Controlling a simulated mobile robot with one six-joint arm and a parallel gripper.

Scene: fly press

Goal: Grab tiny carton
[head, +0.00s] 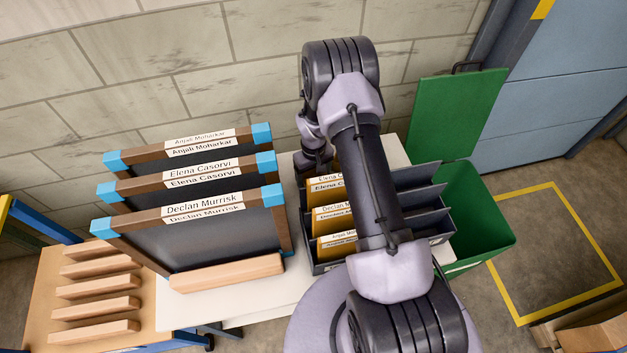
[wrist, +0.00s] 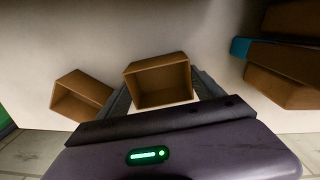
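Two small open brown cartons show on the white surface in the wrist view. One carton (wrist: 160,84) lies between the two fingers of my gripper (wrist: 164,88), its open side facing the camera. The other carton (wrist: 82,96) sits to the left, outside the fingers, and is turned at an angle. My gripper is open, with its fingers apart on either side of the nearer carton. A pale gap shows by the right finger; I cannot tell whether the left finger touches. In the head view my arm hides the gripper and both cartons.
Blackboard-like frames with blue corners (head: 190,225) stand left on the white table (head: 230,313); frame parts (wrist: 285,75) show at the right in the wrist view. A dark divided rack (head: 420,200) with yellow folders stands beside them. A green bin (head: 478,215) is at the right.

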